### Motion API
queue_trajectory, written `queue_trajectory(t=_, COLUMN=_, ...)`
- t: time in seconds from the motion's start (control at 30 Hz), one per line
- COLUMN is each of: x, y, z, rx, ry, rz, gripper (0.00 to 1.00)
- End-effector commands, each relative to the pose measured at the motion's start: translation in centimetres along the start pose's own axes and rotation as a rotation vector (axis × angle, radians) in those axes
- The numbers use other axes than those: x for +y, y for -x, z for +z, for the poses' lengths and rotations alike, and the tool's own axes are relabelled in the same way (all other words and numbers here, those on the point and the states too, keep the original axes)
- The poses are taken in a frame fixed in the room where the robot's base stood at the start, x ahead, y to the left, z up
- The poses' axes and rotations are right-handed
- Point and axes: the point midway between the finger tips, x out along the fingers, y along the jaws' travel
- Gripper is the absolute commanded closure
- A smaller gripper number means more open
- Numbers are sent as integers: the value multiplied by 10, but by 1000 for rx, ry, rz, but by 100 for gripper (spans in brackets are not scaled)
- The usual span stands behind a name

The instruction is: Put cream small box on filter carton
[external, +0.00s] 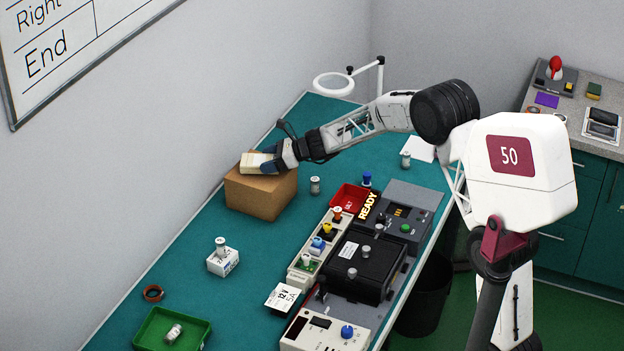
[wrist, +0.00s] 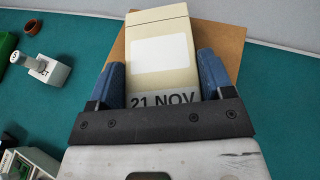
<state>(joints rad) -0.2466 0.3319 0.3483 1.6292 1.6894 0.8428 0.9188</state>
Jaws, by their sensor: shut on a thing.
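The cream small box (external: 256,163) is between the blue fingers of my gripper (external: 283,157), at the top of the brown filter carton (external: 261,193). In the wrist view the cream box (wrist: 160,50) has a blank white label and the print "21 NOV", with a blue finger on each side of it. My gripper (wrist: 164,90) is shut on it. The carton (wrist: 232,45) shows behind and below the box, on both sides. The box appears on or just above the carton's top; I cannot tell whether they touch.
A small white box (external: 223,262) with a vial on it stands nearer on the teal bench, by a green tray (external: 172,330). A vial (external: 315,186) stands right of the carton. A red bin (external: 349,199) and a black test device (external: 360,266) lie further right. A magnifier lamp (external: 334,85) stands behind.

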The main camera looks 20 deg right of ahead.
Motion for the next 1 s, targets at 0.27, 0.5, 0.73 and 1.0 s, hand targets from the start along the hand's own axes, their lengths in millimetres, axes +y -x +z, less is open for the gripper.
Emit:
queue_trajectory(t=0.27, x=0, y=-2, z=-5, rx=0, ry=1, rz=0, gripper=52)
queue_trajectory(t=0.5, x=0, y=-3, z=-8, rx=0, ry=1, rz=0, gripper=52)
queue_trajectory(t=0.73, x=0, y=-3, z=-8, rx=0, ry=1, rz=0, gripper=0)
queue_trajectory(t=1.0, x=0, y=-3, z=-8, rx=0, ry=1, rz=0, gripper=0)
